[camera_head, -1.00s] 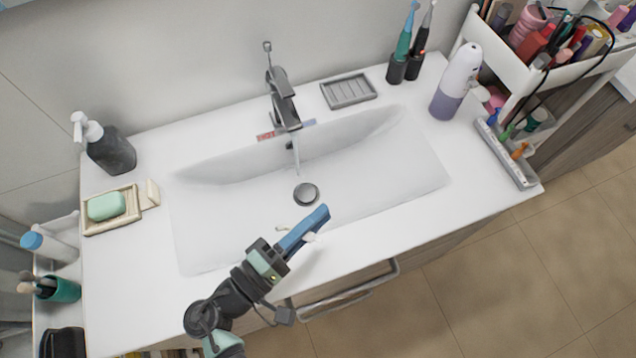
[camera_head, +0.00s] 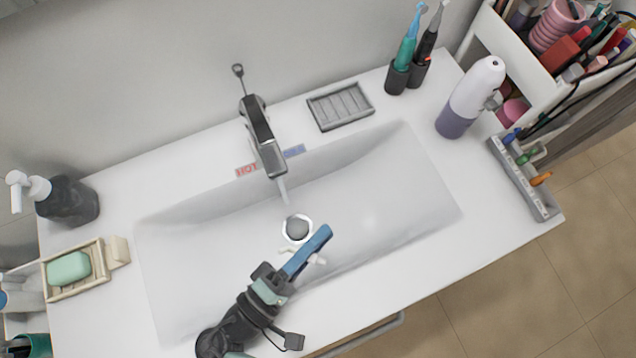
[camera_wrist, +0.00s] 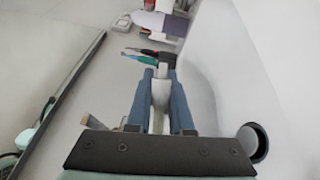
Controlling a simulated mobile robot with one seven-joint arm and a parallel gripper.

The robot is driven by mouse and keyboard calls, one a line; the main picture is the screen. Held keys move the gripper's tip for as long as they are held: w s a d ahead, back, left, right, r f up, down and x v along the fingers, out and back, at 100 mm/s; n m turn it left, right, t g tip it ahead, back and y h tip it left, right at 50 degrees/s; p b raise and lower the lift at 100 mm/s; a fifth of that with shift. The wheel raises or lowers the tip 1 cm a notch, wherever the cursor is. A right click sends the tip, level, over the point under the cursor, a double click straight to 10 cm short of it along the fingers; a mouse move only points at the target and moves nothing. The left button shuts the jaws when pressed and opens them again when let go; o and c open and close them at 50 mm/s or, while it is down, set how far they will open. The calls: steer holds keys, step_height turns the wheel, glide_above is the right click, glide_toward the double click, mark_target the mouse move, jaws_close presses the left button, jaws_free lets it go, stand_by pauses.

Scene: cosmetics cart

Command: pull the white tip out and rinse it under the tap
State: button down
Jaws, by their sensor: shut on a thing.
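My gripper (camera_head: 322,236) has blue fingers and is over the front part of the white basin (camera_head: 400,190), just right of and below the drain (camera_head: 298,228) in the head view. It is shut on the small white tip (camera_head: 317,259), whose ends stick out on both sides of the fingers. In the wrist view the white tip (camera_wrist: 160,92) lies between the blue fingers, partly hidden. The grey tap (camera_head: 262,138) stands at the back of the basin, and a thin pale stream (camera_head: 284,190) falls from its spout, up and left of the fingertips. The white and purple bottle (camera_head: 472,98) stands upright at the right.
A grey soap dish (camera_head: 341,107) and toothbrushes in dark holders (camera_head: 397,78) are at the back. A grey rack (camera_head: 523,177) lies on the right edge. Green soap (camera_head: 69,269) in a tray and a dark dispenser (camera_head: 68,202) are at the left. The basin's right part is clear.

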steer(key=w+f+b, duration=0.2)
steer(key=w+b, duration=0.3)
steer(key=w, duration=0.7)
steer(key=shift+w+a, duration=0.15)
steer(key=shift+w, duration=0.2)
stand_by(0.5)
steer(key=shift+d, duration=0.6)
steer(key=shift+a, duration=0.2)
steer(key=shift+a, duration=0.45)
steer(key=shift+d, duration=0.25)
